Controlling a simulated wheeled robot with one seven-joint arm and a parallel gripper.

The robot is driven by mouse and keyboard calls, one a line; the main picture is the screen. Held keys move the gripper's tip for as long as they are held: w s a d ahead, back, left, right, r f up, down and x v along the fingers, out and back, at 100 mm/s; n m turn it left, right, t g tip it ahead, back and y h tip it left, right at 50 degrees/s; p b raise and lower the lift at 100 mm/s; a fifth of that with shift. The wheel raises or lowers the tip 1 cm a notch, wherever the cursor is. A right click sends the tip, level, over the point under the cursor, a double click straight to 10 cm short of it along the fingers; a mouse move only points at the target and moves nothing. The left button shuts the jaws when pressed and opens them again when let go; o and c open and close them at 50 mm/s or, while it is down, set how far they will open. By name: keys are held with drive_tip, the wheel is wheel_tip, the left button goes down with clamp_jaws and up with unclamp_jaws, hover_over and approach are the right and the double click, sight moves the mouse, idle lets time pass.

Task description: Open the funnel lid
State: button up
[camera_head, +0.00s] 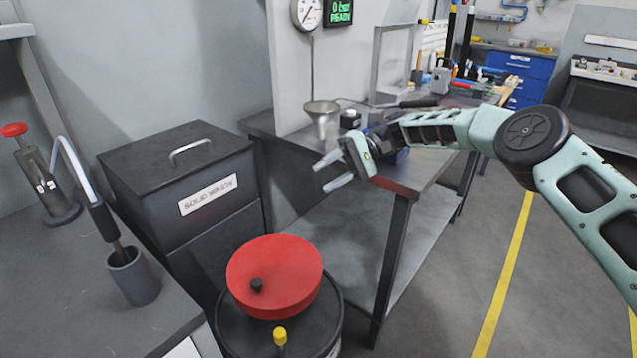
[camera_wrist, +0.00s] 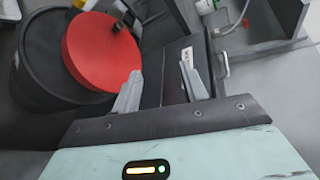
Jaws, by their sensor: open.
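The funnel lid (camera_head: 275,275) is a round red cover with a small black knob (camera_head: 256,285) near its left front. It sits shut over the top of a black drum (camera_head: 327,318) at the lower middle of the head view. In the wrist view the red lid (camera_wrist: 100,50) is at the upper left, with its knob (camera_wrist: 117,27) near the top edge. My gripper (camera_head: 324,174) is open and empty, above and to the right of the lid, clear of it. Its two fingers (camera_wrist: 160,88) also show apart in the wrist view.
A yellow-capped fitting (camera_head: 280,336) stands at the drum's front. A dark solid waste bin (camera_head: 182,175) is behind left. A workbench (camera_head: 398,185) with a metal funnel (camera_head: 322,112) is close to my arm. A grey counter (camera_head: 75,290) lies left. Open floor is right.

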drive_tip(key=shift+v, duration=1.85)
drive_tip(key=s+a+r+n+t+h+p, duration=0.1)
drive_tip(key=s+a+r+h, duration=0.15)
drive_tip(key=s, duration=0.45)
drive_tip(key=s+a+r+n+h+p, duration=0.1)
drive_tip(key=s+a+r+h, duration=0.2)
drive_tip(key=s, duration=0.4)
drive_tip(key=s+a+r+n+t+h+p, duration=0.1)
drive_tip(key=s+a+r+h, duration=0.1)
drive_tip(key=s+r, duration=0.35)
drive_tip(key=s+d+n+t+h+p, duration=0.1)
drive_tip(key=s+d+t+h, duration=0.1)
drive_tip(key=s+d, duration=0.6)
drive_tip(key=s+d+f+n+t+h+p, duration=0.1)
drive_tip(key=s+d+t+h+p, duration=0.1)
drive_tip(key=s+d, duration=0.7)
drive_tip(key=s+t, duration=0.1)
drive_tip(key=s, duration=0.5)
drive_tip(key=shift+d+f, duration=0.15)
drive_tip(key=shift+d, duration=0.05)
